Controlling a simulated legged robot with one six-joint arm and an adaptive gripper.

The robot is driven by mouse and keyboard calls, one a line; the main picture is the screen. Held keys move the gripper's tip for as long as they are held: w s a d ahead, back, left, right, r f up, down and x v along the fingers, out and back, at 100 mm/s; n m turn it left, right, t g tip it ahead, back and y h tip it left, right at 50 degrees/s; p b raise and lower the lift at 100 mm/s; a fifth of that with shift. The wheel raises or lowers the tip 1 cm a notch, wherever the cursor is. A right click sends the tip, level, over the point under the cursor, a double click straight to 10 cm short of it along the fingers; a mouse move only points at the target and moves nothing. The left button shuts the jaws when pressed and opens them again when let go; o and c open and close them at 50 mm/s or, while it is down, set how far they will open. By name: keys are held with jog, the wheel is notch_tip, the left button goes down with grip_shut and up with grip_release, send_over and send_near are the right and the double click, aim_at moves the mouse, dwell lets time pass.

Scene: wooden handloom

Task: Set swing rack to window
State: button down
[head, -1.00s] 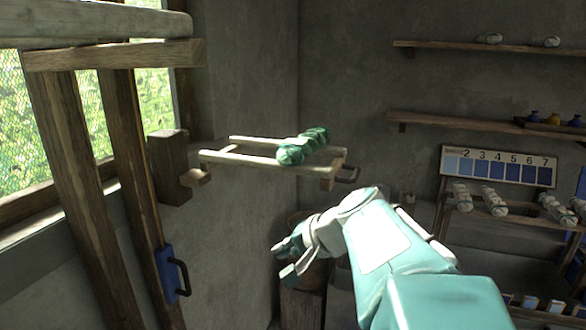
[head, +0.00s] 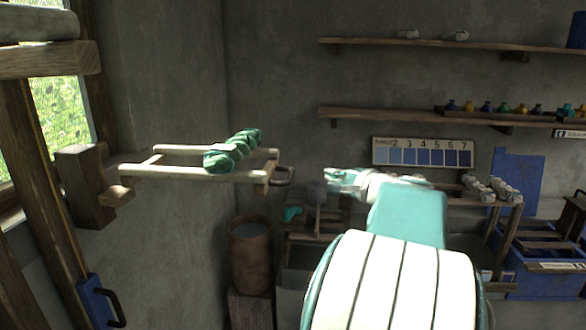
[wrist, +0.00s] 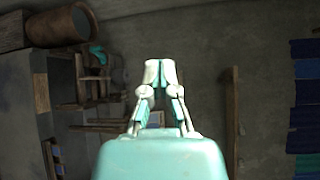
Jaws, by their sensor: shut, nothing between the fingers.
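The swing rack (head: 190,174) is a pale wooden frame in the head view, reaching out level from a wooden wall block (head: 84,187) at its left. A green skein (head: 233,151) lies across its bars. A dark handle (head: 284,175) sits on its right end. The window (head: 47,118) is at the far left, behind the loom posts. My gripper (head: 329,180) is to the right of the handle, apart from it in the picture, and holds nothing. The wrist view shows its fingers (wrist: 160,72) together; the rack is not visible there.
A loom post (head: 45,200) with a blue-backed handle (head: 101,301) stands at the left. A rusty barrel (head: 251,255) stands below the rack's right end. Shelves (head: 400,118) and a numbered colour chart (head: 422,152) line the back wall. Blue crates (head: 545,275) are at right.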

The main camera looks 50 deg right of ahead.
jog(key=w+a, duration=0.2)
jog(key=w, duration=0.6)
jog(key=shift+a, duration=0.2)
dwell(0.6)
jog(key=shift+s+d+f, duration=0.1)
jog(key=shift+s+f, duration=0.05)
jog(key=shift+s, duration=0.05)
